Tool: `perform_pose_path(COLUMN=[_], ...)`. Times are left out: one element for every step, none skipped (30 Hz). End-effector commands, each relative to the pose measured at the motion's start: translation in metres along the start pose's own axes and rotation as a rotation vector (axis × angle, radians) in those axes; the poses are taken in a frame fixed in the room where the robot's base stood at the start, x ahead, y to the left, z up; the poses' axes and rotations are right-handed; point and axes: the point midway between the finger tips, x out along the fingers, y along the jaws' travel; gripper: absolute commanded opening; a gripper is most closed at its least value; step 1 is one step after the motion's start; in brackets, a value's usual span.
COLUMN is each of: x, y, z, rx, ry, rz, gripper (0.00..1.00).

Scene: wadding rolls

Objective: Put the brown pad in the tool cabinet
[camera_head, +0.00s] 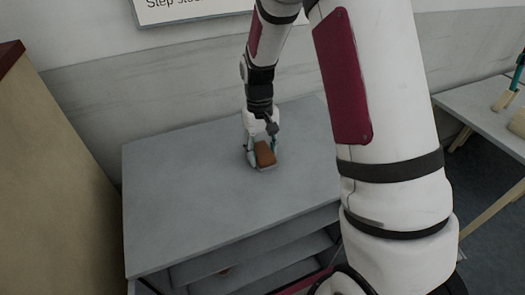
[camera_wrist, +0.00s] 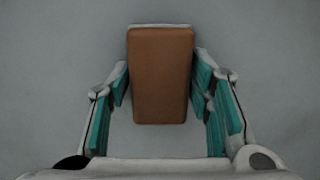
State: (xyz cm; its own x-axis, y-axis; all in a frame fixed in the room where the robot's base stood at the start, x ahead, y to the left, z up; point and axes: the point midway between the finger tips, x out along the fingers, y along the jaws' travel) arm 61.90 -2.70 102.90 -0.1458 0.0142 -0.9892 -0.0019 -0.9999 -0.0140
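The brown pad (camera_head: 265,153) is a small block with a pale lower edge, at the top of the grey cabinet near its back. In the wrist view the brown pad (camera_wrist: 160,75) lies upright in the picture between the fingers. My gripper (camera_head: 262,148) points down over it. The teal-lined fingertips of my gripper (camera_wrist: 160,85) lean in against the pad's two long sides and appear shut on it. I cannot tell whether the pad touches the top. The grey cabinet (camera_head: 190,200), apparently the tool cabinet, has a bare flat top and open shelf levels below its front edge.
A tall tan cupboard (camera_head: 50,170) stands close at the left. A grey table (camera_head: 480,105) with a teal-handled tool (camera_head: 512,85) is at the right. A wall with a sign (camera_head: 190,8) is behind. The cabinet top's left side is clear. My arm hides its right part.

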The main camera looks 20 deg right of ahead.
Motion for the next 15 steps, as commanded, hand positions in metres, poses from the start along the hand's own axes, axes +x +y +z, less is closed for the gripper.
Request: perform_pose_path(x=[0.0035,0.0036,0.0037,0.0036,0.0035,0.0034,0.0033,0.0032,0.0031,0.0030,0.0029,0.0024,0.0015,0.0001,-0.0027], y=[0.0001,0.0001,0.0001,0.0001,0.0001,0.0001,0.0001,0.0001,0.0001,0.0001,0.0001,0.0001,0.0000,0.0000,-0.0001], z=[0.0003,0.0003,0.0003,0.0003,0.0003,0.0003,0.0003,0.0004,0.0004,0.0004,0.0004,0.0005,0.0007,0.0009,0.0015], rx=[0.000,0.000,0.000,0.000,0.000,0.000,0.000,0.000,0.000,0.000,0.000,0.000,0.000,0.000,0.000], ry=[-0.004,-0.005,-0.005,-0.005,-0.005,-0.005,-0.005,-0.005,-0.005,-0.005,-0.005,-0.004,-0.004,-0.004,-0.004], rz=[0.000,0.000,0.000,0.000,0.000,0.000,0.000,0.000,0.000,0.000,0.000,0.000,0.000,0.000,0.000], gripper=[0.59,0.65,0.65,0.65,0.65,0.65,0.65,0.65,0.65,0.65,0.65,0.65,0.65,0.65,0.65])
